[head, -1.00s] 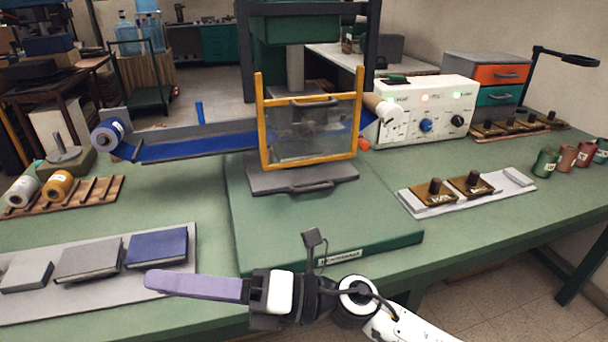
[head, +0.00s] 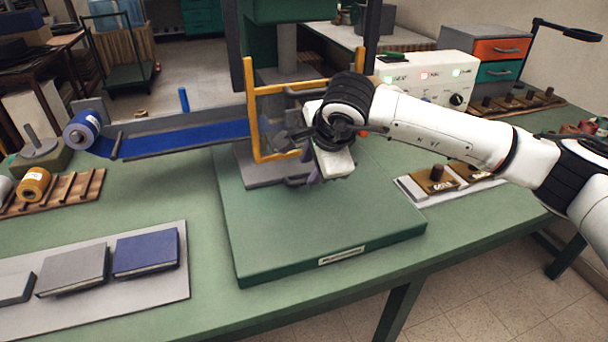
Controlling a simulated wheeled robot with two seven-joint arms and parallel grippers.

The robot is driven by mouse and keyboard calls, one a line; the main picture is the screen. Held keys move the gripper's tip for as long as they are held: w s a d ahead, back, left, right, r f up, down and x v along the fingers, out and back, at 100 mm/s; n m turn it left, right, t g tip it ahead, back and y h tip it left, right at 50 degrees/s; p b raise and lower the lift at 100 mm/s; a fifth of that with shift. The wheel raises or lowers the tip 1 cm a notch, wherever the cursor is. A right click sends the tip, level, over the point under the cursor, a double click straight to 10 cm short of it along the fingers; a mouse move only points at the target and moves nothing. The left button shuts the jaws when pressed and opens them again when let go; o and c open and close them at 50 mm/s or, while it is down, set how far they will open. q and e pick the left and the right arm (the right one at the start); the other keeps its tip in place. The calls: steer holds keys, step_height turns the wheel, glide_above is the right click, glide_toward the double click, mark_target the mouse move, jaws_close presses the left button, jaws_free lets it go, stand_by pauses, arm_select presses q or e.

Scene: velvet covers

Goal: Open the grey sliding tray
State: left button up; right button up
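The grey sliding tray (head: 258,172) lies low on the green press base (head: 310,230), under the yellow-framed clear guard (head: 251,110). Its right part and most of its front handle are behind my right gripper. The tray appears to be in, under the press. My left gripper is out of view.
A blue ribbon (head: 180,140) runs from a spool (head: 82,131) toward the press at left. A grey board with books (head: 145,253) lies front left. The white control box (head: 425,75) stands behind my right arm. The green base's front is clear.

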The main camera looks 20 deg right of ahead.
mark_target(302, 181)
steer(key=x, duration=0.7)
steer(key=shift+a+p, duration=0.1)
steer(key=shift+p, duration=0.2)
steer(key=shift+s, duration=0.1)
jaws_close()
